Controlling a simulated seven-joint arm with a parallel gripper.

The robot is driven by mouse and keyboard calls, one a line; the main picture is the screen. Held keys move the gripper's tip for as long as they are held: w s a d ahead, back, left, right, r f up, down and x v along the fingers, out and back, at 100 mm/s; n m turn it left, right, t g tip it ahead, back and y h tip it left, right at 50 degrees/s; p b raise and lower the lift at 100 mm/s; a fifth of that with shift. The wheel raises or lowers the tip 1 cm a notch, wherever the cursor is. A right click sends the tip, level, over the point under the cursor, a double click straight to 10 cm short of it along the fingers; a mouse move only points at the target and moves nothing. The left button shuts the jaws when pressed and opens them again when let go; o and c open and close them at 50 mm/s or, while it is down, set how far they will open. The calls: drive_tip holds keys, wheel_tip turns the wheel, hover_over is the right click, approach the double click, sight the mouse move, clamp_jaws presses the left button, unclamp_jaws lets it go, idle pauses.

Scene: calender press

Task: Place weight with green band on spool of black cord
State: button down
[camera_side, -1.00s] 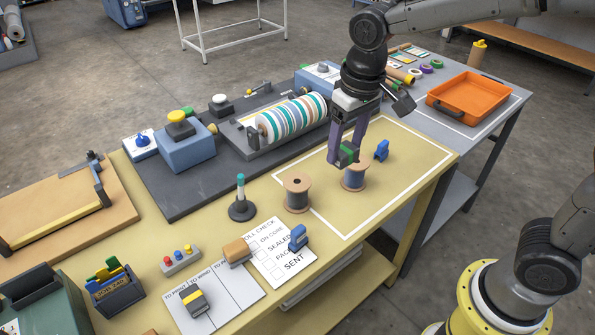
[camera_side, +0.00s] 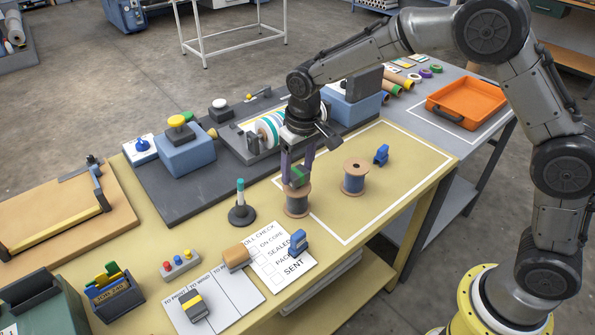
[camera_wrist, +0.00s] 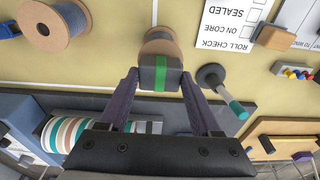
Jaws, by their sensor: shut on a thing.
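My gripper (camera_side: 297,178) is shut on the dark weight with a green band (camera_side: 299,175), which also shows between my fingers in the wrist view (camera_wrist: 160,73). The weight is upright over the left spool (camera_side: 297,204), with grey-looking cord. In the wrist view this spool (camera_wrist: 160,43) is partly hidden behind the weight. I cannot tell whether weight and spool touch. A second spool (camera_side: 355,178), with blue-grey cord and a bare top, stands to the right; the wrist view shows it too (camera_wrist: 55,24).
A post with a teal tip (camera_side: 240,205) stands close left of the spool. A blue clip-like object (camera_side: 381,154) is beyond the second spool, and another (camera_side: 298,242) lies on the checklist (camera_side: 272,255). A striped roller press (camera_side: 262,132) is behind. The outlined area's right side is clear.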

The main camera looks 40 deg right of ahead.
sight(302, 175)
drive_tip(key=shift+f, duration=0.55)
drive_tip(key=shift+c, duration=0.4)
unclamp_jaws()
drive_tip(key=shift+f, duration=0.25)
wheel_tip(302, 175, up, 12)
drive_tip(key=s, duration=0.1)
drive_tip(key=shift+s+r, duration=0.2)
drive_tip(key=shift+s, duration=0.05)
drive_tip(key=s+d+r+t, duration=0.1)
drive_tip(key=s+d+r, duration=0.4)
drive_tip(key=s, duration=0.3)
drive_tip(key=s+d+f+t, duration=0.1)
drive_tip(key=s+d, duration=0.2)
drive_tip(key=s, duration=0.7)
drive_tip(key=s+d+f+t, duration=0.1)
drive_tip(key=s+d+t, duration=0.1)
drive_tip(key=s, duration=0.9)
drive_tip(key=shift+d, duration=0.5)
